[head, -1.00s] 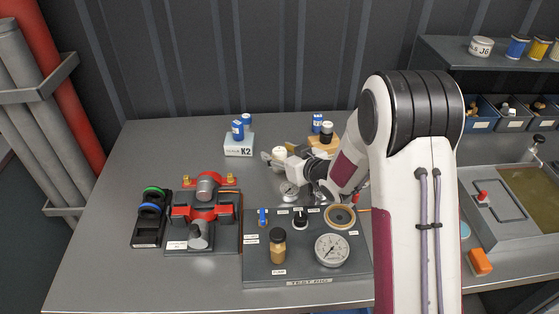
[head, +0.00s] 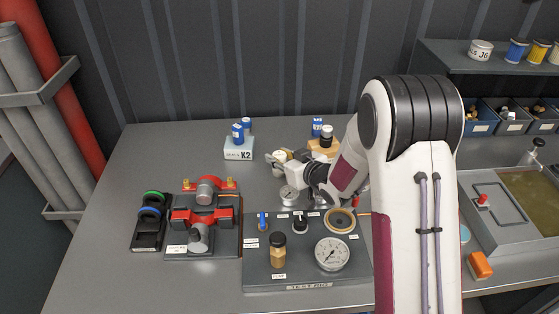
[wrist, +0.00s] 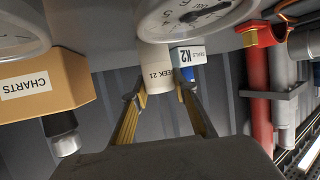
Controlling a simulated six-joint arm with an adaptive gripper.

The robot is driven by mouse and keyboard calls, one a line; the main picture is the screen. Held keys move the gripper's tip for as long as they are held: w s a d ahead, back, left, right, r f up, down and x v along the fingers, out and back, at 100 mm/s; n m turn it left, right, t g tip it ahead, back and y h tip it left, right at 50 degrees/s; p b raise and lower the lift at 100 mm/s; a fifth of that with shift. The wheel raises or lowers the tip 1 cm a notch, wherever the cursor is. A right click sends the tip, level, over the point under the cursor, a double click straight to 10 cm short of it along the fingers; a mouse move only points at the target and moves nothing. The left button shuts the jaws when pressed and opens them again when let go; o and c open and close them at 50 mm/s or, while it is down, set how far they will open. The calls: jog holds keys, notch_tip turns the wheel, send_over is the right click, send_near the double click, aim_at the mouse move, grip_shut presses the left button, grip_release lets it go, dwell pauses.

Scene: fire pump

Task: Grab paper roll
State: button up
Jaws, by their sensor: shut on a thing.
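The paper roll is a cream cylinder marked WEEK 21 and shows in the wrist view (wrist: 157,72). It is between the two yellowish fingers of my gripper (wrist: 160,92), which is shut on it. In the head view my gripper (head: 279,159) is over the back middle of the table, and the roll is partly hidden by the fingers. I cannot tell whether the roll touches the table.
A white K2 box (head: 238,150) with blue-labelled items stands to the left. A CHARTS box (wrist: 45,85) is close beside the roll. A loose gauge (head: 289,194) lies near my gripper, behind the test rig (head: 305,275). The table's back left is clear.

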aim_at(279, 155)
jog(key=shift+r, duration=0.1)
jog(key=shift+r, duration=4.9)
jog(key=shift+a, duration=0.1)
